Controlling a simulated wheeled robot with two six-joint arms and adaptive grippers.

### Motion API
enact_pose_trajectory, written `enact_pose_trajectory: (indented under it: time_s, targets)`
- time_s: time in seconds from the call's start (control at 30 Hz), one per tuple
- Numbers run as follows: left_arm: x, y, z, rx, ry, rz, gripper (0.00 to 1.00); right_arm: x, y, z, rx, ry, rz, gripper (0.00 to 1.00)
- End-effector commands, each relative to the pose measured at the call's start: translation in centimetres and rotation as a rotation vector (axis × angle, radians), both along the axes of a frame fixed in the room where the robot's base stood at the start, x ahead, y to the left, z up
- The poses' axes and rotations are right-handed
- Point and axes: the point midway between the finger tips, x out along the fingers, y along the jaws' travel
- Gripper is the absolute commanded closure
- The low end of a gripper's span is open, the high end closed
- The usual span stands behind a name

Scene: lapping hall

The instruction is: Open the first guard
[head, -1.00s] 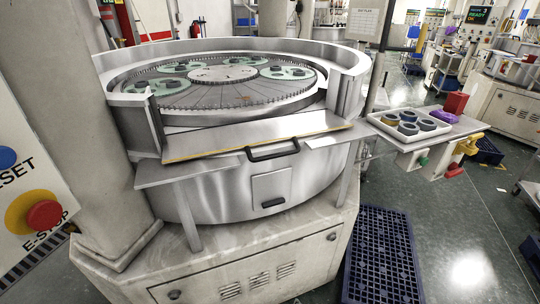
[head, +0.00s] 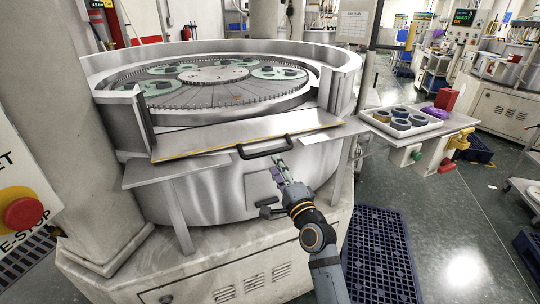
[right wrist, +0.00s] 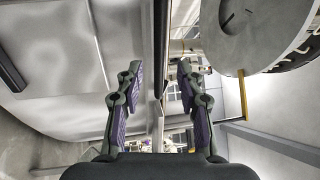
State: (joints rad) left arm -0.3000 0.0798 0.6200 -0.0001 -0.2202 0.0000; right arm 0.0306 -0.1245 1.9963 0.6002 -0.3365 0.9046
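The guard (head: 235,138) is a metal panel with a yellow edge strip, across the front of the round lapping machine. Its black bar handle (head: 266,154) sticks out at the front edge. My right gripper (head: 279,168) is just below and in front of the handle, fingers pointing up towards it, apparently not gripping it. In the right wrist view the right gripper (right wrist: 159,75) is open, its purple-padded fingers apart. A thin upright edge shows between them; I cannot tell what it belongs to. My left gripper is not in view.
A side shelf (head: 455,126) at the right holds a white tray (head: 376,118) of rings. A blue slatted pallet (head: 380,255) lies on the floor below. A red emergency stop button (head: 24,214) is at the left. A pillar stands left of the machine.

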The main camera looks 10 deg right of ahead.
Motion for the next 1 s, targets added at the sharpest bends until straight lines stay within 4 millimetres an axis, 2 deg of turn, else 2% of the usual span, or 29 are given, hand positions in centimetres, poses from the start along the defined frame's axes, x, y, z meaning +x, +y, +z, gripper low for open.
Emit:
enact_pose_trajectory:
  time_s: [0.1,0.3,0.63,0.9,1.0]
  targets:
    - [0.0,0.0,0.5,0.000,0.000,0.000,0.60,2.5,0.5,0.7,0.000,-0.001,0.001,0.63]
    - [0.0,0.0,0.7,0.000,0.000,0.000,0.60,4.9,0.9,1.0,0.000,0.000,0.000,0.63]
    - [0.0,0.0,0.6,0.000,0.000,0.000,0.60,5.4,0.9,1.0,-0.001,0.001,0.000,0.63]
    - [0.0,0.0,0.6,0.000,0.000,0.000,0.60,5.3,0.9,1.0,-0.001,0.002,0.000,0.99]
    - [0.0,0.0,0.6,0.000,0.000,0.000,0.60,5.3,0.9,1.0,-0.001,0.002,0.000,1.00]
